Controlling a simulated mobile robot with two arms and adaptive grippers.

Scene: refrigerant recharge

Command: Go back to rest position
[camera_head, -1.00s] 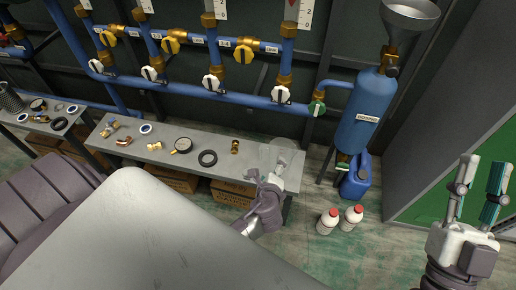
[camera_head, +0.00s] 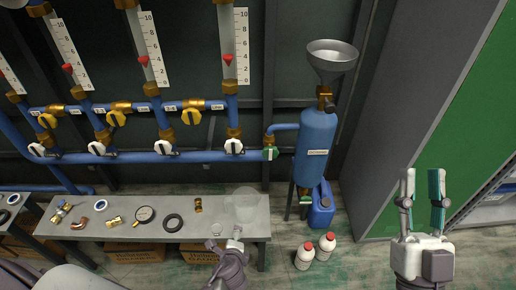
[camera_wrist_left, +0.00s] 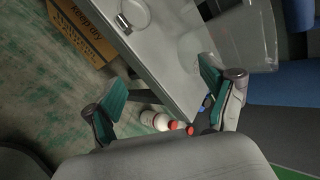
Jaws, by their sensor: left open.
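My right gripper (camera_head: 422,182) is at the right in the head view, with its two fingers upright and apart, and nothing between them. My left gripper (camera_head: 234,245) is at the front edge of the grey bench (camera_head: 100,230) in the head view, seen small and partly from above. In the left wrist view, my left gripper's (camera_wrist_left: 162,82) teal-padded fingers are wide apart with nothing held. A clear container (camera_head: 242,206) stands on the bench's right end, just beyond the left gripper; it also shows in the left wrist view (camera_wrist_left: 235,35).
Blue valve pipes (camera_head: 190,156) line the wall.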

